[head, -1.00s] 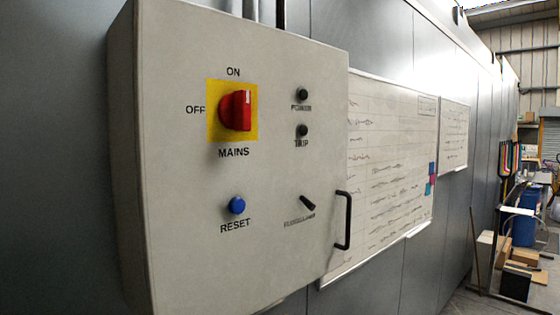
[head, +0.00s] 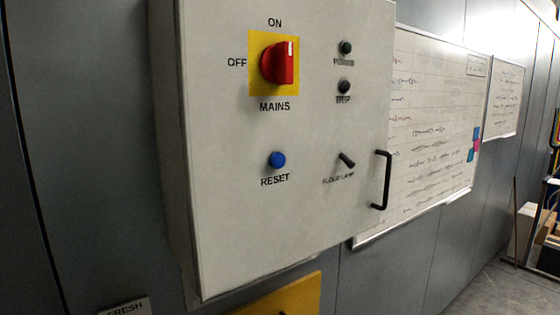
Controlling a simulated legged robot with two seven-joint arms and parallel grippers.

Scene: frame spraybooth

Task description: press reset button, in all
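The blue round reset button (head: 277,160) sits on the lower left of the front of a light grey control box (head: 230,215), above the label RESET. The box is fixed to a dark grey wall. A red rotary MAINS switch (head: 280,63) on a yellow plate is above the button, between the labels ON and OFF. Neither of my grippers shows in the head view, so nothing is seen touching the button.
The POWER (head: 346,48) and TRIP (head: 344,87) lamps look dark. A black FLOOD LAMP knob (head: 347,160) and a black door handle (head: 382,180) are at the right. A yellow panel (head: 290,298) is below. Whiteboards (head: 430,130) hang right.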

